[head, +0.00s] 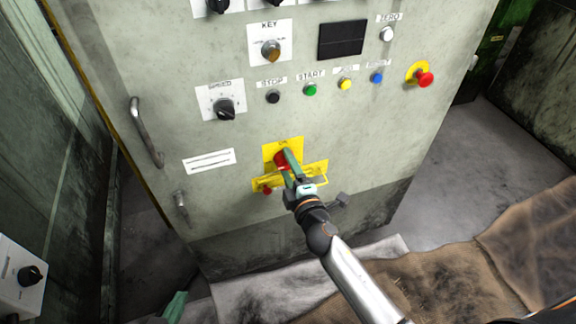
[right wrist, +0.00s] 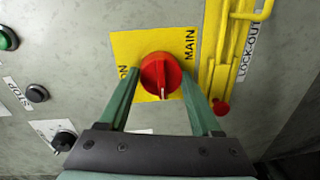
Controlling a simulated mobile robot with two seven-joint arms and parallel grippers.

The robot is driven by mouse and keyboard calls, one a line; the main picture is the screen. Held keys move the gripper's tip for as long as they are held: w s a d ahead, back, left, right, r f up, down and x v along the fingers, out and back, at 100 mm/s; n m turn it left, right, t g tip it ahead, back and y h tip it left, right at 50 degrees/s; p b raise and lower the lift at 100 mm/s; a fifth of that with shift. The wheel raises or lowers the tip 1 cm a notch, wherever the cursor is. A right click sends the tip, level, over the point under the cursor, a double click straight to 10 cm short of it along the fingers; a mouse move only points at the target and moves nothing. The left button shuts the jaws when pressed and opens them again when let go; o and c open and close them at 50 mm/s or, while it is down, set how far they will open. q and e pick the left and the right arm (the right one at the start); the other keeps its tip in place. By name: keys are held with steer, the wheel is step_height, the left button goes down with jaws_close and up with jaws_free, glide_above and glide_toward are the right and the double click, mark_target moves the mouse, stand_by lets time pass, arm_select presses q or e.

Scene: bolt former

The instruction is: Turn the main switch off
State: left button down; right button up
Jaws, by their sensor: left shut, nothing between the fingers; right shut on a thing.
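The main switch is a red rotary knob (right wrist: 161,70) on a yellow plate (right wrist: 126,46) marked ON and MAIN. In the right wrist view its white pointer mark faces the bottom edge, about a quarter turn from the ON label at left. My right gripper (right wrist: 159,76) is shut on the knob, one green finger on each side. In the head view the knob (head: 280,161) is partly hidden behind my right gripper (head: 287,160). My left gripper (head: 175,305) shows only as a green tip at the bottom left, shut and empty, far from the switch.
A yellow lock-out bar (right wrist: 223,55) with a red-tipped pin (right wrist: 220,107) is beside the switch plate. Above are a black speed knob (head: 225,110), several buttons and a red emergency stop (head: 425,79). A door handle (head: 147,132) sticks out at left.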

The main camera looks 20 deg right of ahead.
steer(key=o, duration=1)
arm_select(q)
steer(key=shift+s+f, duration=0.2)
steer(key=shift+f, duration=0.05)
arm_select(e)
steer(key=o, duration=0.4)
steer(key=shift+c, duration=0.2)
arm_select(q)
steer(key=shift+w+r, duration=0.4)
steer(key=shift+r, duration=0.25)
arm_select(e)
steer(key=s, duration=0.7)
steer(key=shift+s+r, duration=0.25)
steer(key=shift+r, duration=0.05)
arm_select(q)
steer(key=shift+w, duration=0.1)
arm_select(e)
steer(key=shift+d, duration=0.1)
